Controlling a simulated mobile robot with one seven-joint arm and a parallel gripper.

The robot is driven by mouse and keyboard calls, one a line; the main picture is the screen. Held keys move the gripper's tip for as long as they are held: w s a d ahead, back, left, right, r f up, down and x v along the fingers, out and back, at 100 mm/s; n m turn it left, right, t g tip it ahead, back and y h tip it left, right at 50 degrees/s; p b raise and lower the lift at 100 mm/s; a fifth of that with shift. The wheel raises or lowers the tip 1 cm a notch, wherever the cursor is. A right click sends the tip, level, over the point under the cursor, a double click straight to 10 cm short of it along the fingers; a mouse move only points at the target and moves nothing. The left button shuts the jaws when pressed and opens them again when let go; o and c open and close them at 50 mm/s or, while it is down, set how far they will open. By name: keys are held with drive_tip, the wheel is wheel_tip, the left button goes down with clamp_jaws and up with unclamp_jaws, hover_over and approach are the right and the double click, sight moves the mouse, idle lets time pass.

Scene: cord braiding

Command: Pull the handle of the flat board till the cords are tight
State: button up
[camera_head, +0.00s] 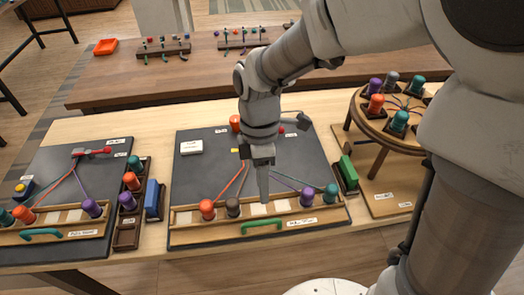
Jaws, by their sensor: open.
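A dark board (200,178) lies in the middle of the near table, with a green handle (262,225) on its front edge. A wooden rack along its front holds an orange spool (207,209), a brown spool (233,207), a purple spool (307,196) and a teal spool (329,195). Cords (234,180) run from the spools back up the board. A second dark board (50,165) at left has a teal handle (41,233). The labels are too small to read. My gripper (264,197) is open above the middle board's rack, behind and apart from the green handle.
A round wooden stand (375,125) with several spools is at the right. A spool holder with a blue block (152,198) stands between the boards, and a green block (348,172) right of the middle board. A back table carries more racks (163,48).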

wheel_tip(320, 180, up, 6)
drive_tip(key=w, duration=0.1)
drive_tip(key=shift+a+r+p, duration=0.15)
drive_tip(key=shift+p, duration=0.25)
drive_tip(key=shift+w, duration=0.1)
drive_tip(key=s+d+r+m+t, duration=0.3)
drive_tip(key=d+r+m+t, duration=0.1)
drive_tip(key=d+m, duration=0.4)
drive_tip(key=s+d+r+m+t+p, duration=0.1)
drive_tip(key=s+d+r+m+t, duration=0.2)
drive_tip(key=d+r+m, duration=0.3)
drive_tip(key=d+m, duration=0.3)
drive_tip(key=m, duration=0.3)
drive_tip(key=shift+s+d+r+m+t+y, duration=0.2)
drive_tip(key=shift+r+m+t+y, duration=0.1)
drive_tip(key=shift+m+t, duration=0.1)
